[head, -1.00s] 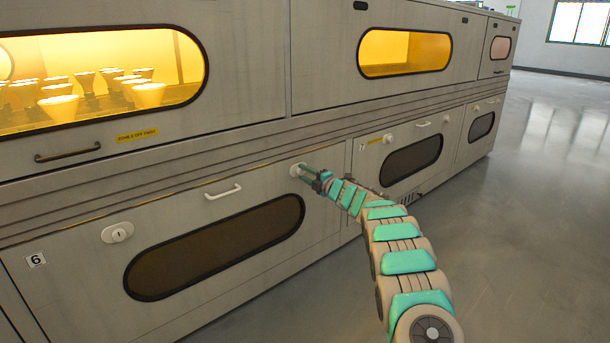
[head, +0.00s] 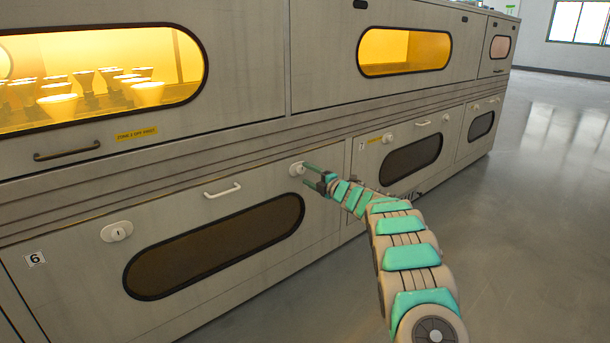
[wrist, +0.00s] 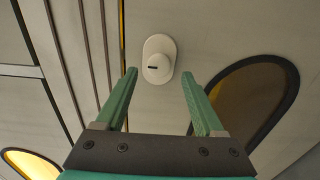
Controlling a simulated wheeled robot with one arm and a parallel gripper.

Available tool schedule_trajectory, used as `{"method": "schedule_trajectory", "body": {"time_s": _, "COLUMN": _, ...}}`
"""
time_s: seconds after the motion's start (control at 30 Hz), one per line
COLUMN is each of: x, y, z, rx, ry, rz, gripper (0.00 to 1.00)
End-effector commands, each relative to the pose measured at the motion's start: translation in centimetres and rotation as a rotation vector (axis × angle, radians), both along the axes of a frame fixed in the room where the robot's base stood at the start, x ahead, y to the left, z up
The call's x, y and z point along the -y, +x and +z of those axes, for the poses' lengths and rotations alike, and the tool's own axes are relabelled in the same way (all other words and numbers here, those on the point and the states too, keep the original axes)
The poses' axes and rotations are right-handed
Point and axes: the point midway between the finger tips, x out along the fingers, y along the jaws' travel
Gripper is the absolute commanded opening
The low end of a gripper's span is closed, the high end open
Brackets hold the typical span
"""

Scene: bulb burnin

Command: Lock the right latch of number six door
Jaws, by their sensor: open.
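The number six door (head: 75,290) is the lower left panel, closed, with a "6" label (head: 36,259) and a dark oval window. Its right latch (head: 297,169) is a white round knob on an oval plate at the door's upper right. In the wrist view the right latch (wrist: 158,62) shows a dark slot and lies ahead of the fingertips, between their lines. My gripper (head: 306,175) is open and empty, its green fingers (wrist: 158,82) apart and pointing at the latch. No finger visibly grips the knob. The left latch (head: 117,232) has an upright slot.
A white handle (head: 222,190) sits between the latches. Door seven (head: 362,190), with its own latch (head: 388,138), is to the right. Above is a lit chamber with several bulbs (head: 148,93). The grey floor (head: 530,220) at right is clear.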

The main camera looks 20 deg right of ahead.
Motion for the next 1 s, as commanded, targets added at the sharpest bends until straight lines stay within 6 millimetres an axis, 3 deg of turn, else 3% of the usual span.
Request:
{"method": "schedule_trajectory", "body": {"time_s": 0.4, "x": 1.4, "y": -4.4, "z": 0.0, "rx": 0.0, "ry": 0.0, "rz": 0.002, "gripper": 0.7}}
{"method": "schedule_trajectory", "body": {"time_s": 1.0, "x": 1.5, "y": -5.0, "z": 0.1, "rx": 0.002, "ry": -0.002, "rz": 0.002, "gripper": 0.7}}
